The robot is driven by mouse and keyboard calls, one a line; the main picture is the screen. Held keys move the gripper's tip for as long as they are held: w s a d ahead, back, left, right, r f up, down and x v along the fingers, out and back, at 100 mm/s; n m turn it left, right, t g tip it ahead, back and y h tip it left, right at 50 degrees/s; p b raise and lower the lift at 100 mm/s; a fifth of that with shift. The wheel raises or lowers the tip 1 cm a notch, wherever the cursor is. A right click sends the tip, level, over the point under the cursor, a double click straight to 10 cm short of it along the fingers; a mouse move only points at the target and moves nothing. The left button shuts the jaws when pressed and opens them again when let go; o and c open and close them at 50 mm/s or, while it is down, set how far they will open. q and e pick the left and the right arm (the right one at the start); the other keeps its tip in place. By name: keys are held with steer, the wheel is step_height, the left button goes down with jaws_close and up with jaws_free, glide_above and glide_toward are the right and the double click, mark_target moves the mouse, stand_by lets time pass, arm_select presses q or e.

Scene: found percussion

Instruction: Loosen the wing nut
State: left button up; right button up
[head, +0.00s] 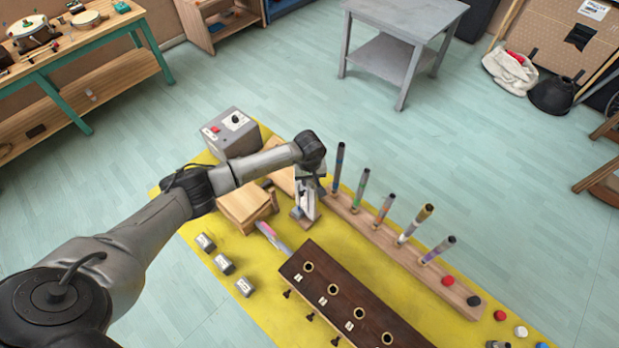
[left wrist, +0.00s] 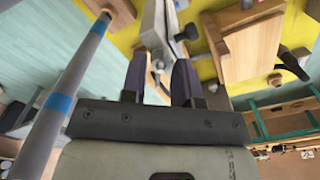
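My left gripper (head: 307,196) hangs over a small metal fixture on a wooden base (head: 301,216) on the yellow mat. In the left wrist view, the two dark fingers of my left gripper (left wrist: 160,72) stand apart, with a visible gap. A small grey metal part (left wrist: 157,65), possibly the wing nut, shows between the fingertips. I cannot tell whether a finger touches it. The pale metal bracket (left wrist: 154,24) is just beyond, with a dark knob (left wrist: 187,33) at its side. The gripper hides most of the fixture in the head view. My right gripper is not in view.
A wooden rail (head: 370,225) with several upright coloured tubes stands close to the right of the gripper. A wooden block (head: 244,205) and a grey box (head: 231,134) are left. The yellow mat (head: 205,238) has some bare areas.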

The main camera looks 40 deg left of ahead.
arm_select(q)
jaws_close()
steer(key=n, duration=0.4)
steer(key=shift+r, duration=0.1)
steer(key=shift+o, duration=2.1)
jaws_free()
steer(key=shift+r, duration=0.1)
